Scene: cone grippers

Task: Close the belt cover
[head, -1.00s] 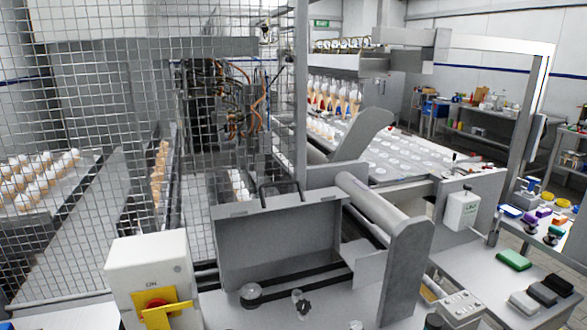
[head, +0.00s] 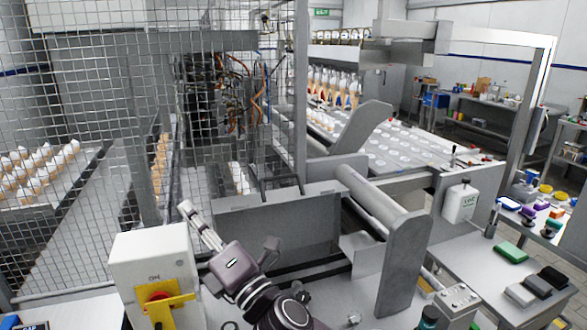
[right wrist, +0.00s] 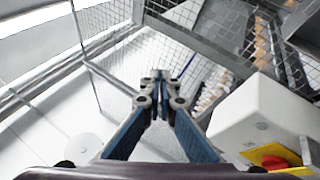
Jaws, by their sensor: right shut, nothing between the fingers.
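The belt cover (head: 290,228) is a grey panel with a dark handle (head: 281,184) on its top edge. It stands raised in the middle of the head view, above the dark belt rails. My right gripper (head: 186,208) is shut and empty, just left of the cover in the picture and above the switch box; I see no contact with the cover. The shut fingertips also show in the right wrist view (right wrist: 158,78); the cover does not show there. My arm hides the lower left part of the cover. My left gripper is not in view.
A white switch box (head: 152,262) with a red and yellow knob stands left of my gripper. A wire mesh fence (head: 95,110) is behind it. A grey roller (head: 368,200) and an upright end plate (head: 404,265) stand right of the cover.

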